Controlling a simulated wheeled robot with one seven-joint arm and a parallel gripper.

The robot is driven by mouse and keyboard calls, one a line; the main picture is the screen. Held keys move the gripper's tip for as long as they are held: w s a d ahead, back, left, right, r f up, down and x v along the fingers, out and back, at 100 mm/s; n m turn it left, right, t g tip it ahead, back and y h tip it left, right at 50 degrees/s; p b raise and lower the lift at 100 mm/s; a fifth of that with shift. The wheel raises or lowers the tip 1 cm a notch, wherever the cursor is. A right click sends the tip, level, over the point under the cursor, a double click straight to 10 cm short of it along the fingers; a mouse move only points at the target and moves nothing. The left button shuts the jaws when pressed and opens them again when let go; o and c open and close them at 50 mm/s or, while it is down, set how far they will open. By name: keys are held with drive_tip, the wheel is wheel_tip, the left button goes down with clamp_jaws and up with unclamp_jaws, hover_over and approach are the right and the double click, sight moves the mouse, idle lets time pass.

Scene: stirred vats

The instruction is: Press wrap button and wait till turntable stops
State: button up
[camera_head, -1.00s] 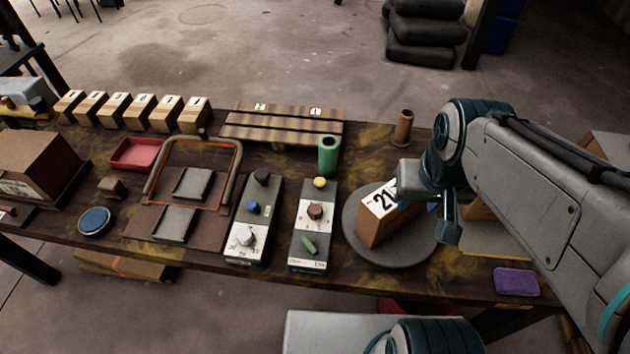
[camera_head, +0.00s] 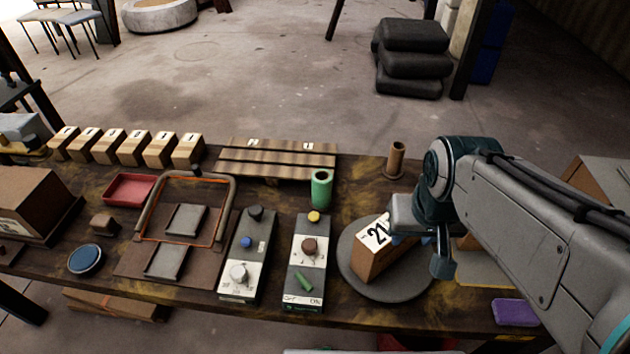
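A round grey turntable (camera_head: 360,284) lies at the right of the workbench. A brown box (camera_head: 372,262) with a white label reading "21" sits on it. My gripper (camera_head: 408,238) is at the box's right end; the arm hides its fingers, so I cannot tell whether they touch or hold the box. Left of the turntable stands a control box (camera_head: 312,264) with a yellow button (camera_head: 314,216), a brown knob (camera_head: 309,246) and a green switch (camera_head: 304,282) near "ON" lettering. A second control box (camera_head: 258,262) has a blue button (camera_head: 246,242) and a pale knob (camera_head: 238,273). No wrap label is legible.
A green cup (camera_head: 321,190) stands behind the control boxes, and a brown cylinder (camera_head: 395,160) behind the turntable. A sealing frame (camera_head: 228,208), a red tray (camera_head: 128,189) and several numbered wooden blocks (camera_head: 132,147) fill the left. A purple sponge (camera_head: 515,312) lies front right.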

clamp_jaws()
idle(1.5)
